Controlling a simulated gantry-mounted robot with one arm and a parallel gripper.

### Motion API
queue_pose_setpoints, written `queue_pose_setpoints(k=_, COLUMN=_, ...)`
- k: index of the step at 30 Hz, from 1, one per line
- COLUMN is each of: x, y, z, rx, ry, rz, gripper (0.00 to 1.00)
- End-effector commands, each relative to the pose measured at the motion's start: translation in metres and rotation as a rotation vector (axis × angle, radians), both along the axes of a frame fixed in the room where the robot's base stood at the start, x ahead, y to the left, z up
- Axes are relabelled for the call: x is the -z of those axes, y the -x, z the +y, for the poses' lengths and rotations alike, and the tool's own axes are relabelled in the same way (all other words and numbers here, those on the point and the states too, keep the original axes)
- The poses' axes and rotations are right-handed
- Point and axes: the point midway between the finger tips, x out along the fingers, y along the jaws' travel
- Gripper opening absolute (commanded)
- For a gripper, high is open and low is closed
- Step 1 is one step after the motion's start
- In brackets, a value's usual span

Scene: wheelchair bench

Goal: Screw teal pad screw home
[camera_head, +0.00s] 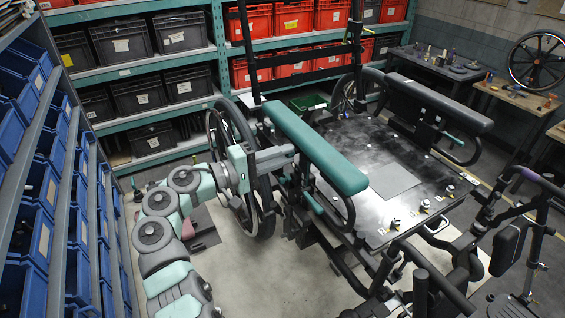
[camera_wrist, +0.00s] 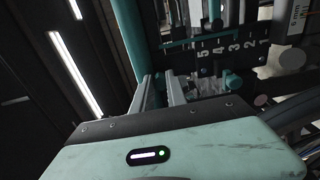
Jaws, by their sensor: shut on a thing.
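The teal pad (camera_head: 315,150) is a long armrest on the left side of the wheelchair; the matching pad on the right side is dark. My gripper (camera_head: 291,150) reaches in from the left, just under and beside the teal pad.
The large left wheel (camera_head: 232,165) stands close by my arm. A dark seat plate (camera_head: 365,150) with small hardware (camera_head: 424,205) along its front edge lies right of the pad. Blue bins (camera_head: 40,180) line the left, and shelves with red and grey crates (camera_head: 180,35) the back.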

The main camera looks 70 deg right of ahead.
Motion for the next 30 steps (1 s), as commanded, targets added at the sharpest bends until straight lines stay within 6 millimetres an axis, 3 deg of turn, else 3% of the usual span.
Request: queue_pose_setpoints(k=30, x=0.0028, y=-0.0005, z=-0.0003, rx=-0.001, ry=0.238, rz=-0.290, gripper=0.00)
